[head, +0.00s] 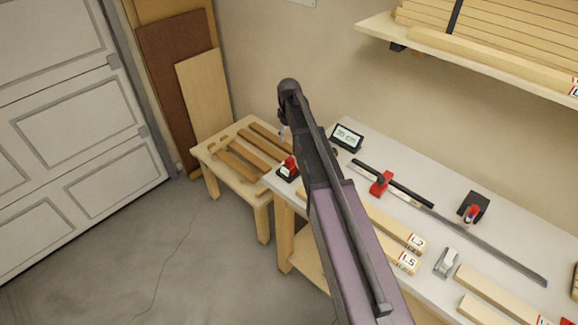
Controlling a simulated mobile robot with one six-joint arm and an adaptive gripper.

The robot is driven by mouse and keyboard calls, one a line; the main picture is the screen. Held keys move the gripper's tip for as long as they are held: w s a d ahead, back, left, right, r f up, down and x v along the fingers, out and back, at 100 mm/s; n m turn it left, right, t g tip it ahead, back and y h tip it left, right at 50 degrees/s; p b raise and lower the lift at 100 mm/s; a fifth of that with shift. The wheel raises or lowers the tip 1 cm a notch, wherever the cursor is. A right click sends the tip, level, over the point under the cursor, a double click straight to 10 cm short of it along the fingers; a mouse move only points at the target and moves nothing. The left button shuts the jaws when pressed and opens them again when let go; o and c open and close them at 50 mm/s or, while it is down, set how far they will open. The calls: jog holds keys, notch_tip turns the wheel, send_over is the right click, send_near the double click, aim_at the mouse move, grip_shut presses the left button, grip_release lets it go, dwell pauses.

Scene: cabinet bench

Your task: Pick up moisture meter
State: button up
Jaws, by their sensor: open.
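I cannot tell for sure which item is the moisture meter. A small grey and white device (446,262) lies on the white bench top, right of my arm, beside the labelled wooden strips. A black unit with a lit display (347,136) stands at the back left of the bench. A red, white and black item (288,170) sits at the bench's left corner, just left of my arm. My arm rises through the middle of the head view and hides part of the bench. My gripper's fingers cannot be made out.
A bar clamp with a red slider (381,184) and a black holder with a red-topped item (472,208) lie on the bench (420,180). Wooden strips (395,226) lie in front. A slatted wooden stand (245,150) is left. A loaded shelf (480,60) overhangs the back right.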

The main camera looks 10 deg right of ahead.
aim_at(290, 159)
jog(key=shift+f, duration=0.1)
notch_tip(290, 159, down, 8)
jog(key=b, duration=0.8)
jog(key=shift+f, duration=0.2)
jog(key=shift+b, duration=0.3)
jog(key=shift+f, duration=0.15)
jog(key=shift+d+f+b, duration=0.15)
jog(key=shift+f+b, duration=2.35)
jog(key=shift+b, duration=0.1)
grip_shut()
jog(key=shift+r, duration=0.2)
